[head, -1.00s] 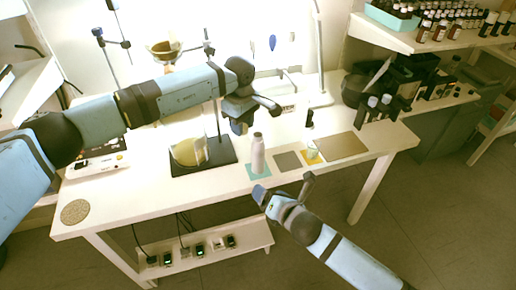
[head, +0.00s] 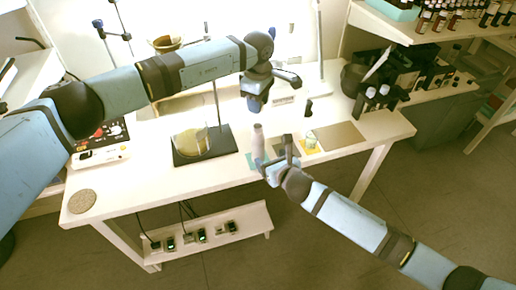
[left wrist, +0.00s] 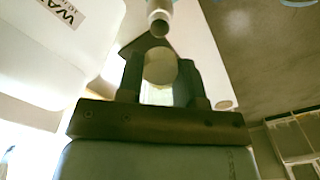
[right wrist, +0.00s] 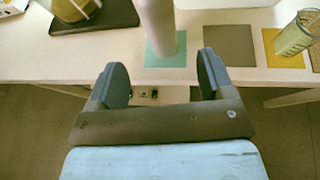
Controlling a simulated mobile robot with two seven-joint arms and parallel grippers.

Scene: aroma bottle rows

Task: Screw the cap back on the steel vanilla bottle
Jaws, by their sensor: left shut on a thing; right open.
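The steel vanilla bottle (head: 258,140) stands upright and uncapped on a teal mat (right wrist: 174,55). My left gripper (head: 256,106) is above it, shut on a pale round cap (left wrist: 160,67). The cap shows between the fingers in the left wrist view, with the bottle's neck (left wrist: 159,20) beyond it and apart from it. My right gripper (head: 277,155) is open and low in front of the bottle. In the right wrist view, the bottle (right wrist: 157,25) stands just beyond the open fingertips, its top out of frame.
A beaker of yellowish liquid (head: 192,143) on a dark stand base is left of the bottle. A grey mat (right wrist: 229,45) and a small glass (right wrist: 293,36) on a yellow mat are to the right.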

